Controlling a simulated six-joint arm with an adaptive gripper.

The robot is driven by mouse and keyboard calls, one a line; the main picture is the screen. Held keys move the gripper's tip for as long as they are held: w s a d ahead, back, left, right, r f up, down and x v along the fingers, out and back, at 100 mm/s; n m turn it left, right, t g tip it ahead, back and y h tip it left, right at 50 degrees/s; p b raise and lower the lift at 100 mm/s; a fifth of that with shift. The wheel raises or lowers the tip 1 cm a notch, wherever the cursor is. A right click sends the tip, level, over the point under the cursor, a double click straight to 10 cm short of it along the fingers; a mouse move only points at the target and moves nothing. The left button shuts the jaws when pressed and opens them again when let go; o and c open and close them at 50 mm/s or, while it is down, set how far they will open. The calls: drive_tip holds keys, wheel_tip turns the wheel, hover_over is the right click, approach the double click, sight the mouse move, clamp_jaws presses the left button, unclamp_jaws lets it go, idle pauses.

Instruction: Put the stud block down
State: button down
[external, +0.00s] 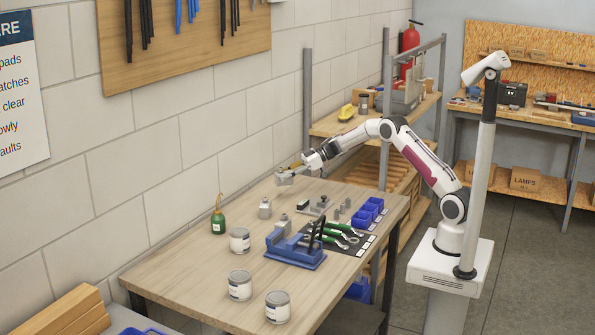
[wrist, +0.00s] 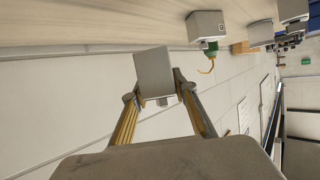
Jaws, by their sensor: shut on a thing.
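My gripper (external: 299,169) is shut on a grey block, the stud block (external: 284,178), and holds it above the table's far left part, near the wall. In the wrist view the stud block (wrist: 153,70) sits between the two fingertips of my gripper (wrist: 154,88), with a small stud showing at its lower edge. A gap shows between the stud block and the tabletop (wrist: 90,25) in the wrist view. Two similar grey blocks stand on the table below, one (external: 265,210) near the wall and one (external: 284,224) behind the vise.
A green oil can (external: 218,222) stands near the wall. A blue vise (external: 294,250), wrenches on a dark mat (external: 355,241), blue bins (external: 368,213) and several tins (external: 240,285) take up the table. The left front of the tabletop (external: 185,270) is clear.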

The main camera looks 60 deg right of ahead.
sight(284, 183)
drive_tip(key=shift+f, duration=1.95)
drive_tip(key=shift+f, duration=0.1)
drive_tip(key=shift+f, duration=1.75)
drive_tip(key=shift+f, duration=0.15)
drive_tip(key=c, duration=1.6)
unclamp_jaws()
drive_tip(key=shift+f, duration=0.1)
drive_tip(key=shift+s+d+r, duration=0.3)
drive_tip(key=shift+d+r, duration=0.05)
drive_tip(key=shift+r, duration=0.05)
drive_tip(key=v, duration=1.1)
